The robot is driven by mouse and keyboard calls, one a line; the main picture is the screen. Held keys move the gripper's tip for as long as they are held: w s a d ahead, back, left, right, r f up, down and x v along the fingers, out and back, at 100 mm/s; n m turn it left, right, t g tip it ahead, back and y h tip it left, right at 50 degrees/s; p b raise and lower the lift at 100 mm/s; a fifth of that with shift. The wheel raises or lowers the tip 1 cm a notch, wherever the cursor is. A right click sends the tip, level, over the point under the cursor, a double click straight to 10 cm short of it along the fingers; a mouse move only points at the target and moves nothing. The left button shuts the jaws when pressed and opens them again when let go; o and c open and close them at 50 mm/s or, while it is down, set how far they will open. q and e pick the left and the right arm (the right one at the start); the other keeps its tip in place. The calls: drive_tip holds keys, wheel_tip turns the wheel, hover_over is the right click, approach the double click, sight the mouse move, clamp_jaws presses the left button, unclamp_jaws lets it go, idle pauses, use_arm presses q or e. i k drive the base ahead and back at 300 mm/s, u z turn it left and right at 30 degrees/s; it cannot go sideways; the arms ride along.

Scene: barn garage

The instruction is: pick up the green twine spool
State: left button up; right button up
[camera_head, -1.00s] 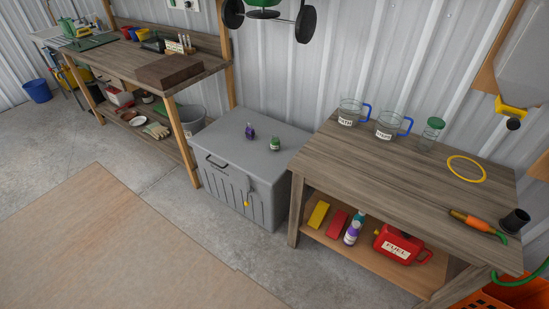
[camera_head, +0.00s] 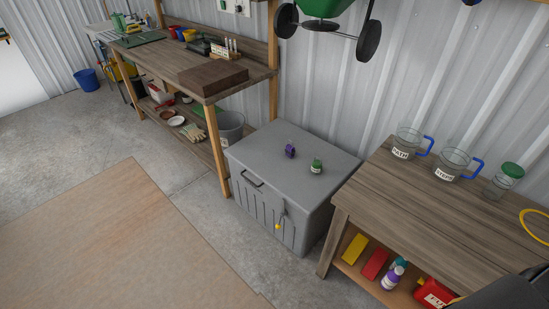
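A small green item (camera_head: 316,167) with a pale patch, which looks like the green twine spool, stands on the lid of the grey chest (camera_head: 254,158). It is toward the right side of the lid. A small purple item (camera_head: 290,151) of similar size stands to its left and a little behind, apart from it. Nothing covers either one. Neither of my grippers shows. A dark shape in the bottom right corner may be part of my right arm.
A wooden bench (camera_head: 415,210) with glass mugs (camera_head: 451,163) and a green-lidded jar (camera_head: 503,181) stands right of the chest. A long workbench (camera_head: 165,62) stands to the left. A green wheeled thing (camera_head: 325,8) hangs above. The floor (camera_head: 180,262) in front is largely clear.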

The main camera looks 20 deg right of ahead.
sight(317, 165)
drive_tip(key=u, duration=0.5)
drive_tip(key=i, duration=1.65)
drive_tip(key=z, duration=1.05)
drive_tip(key=i, duration=0.6)
drive_tip(key=z, duration=0.5)
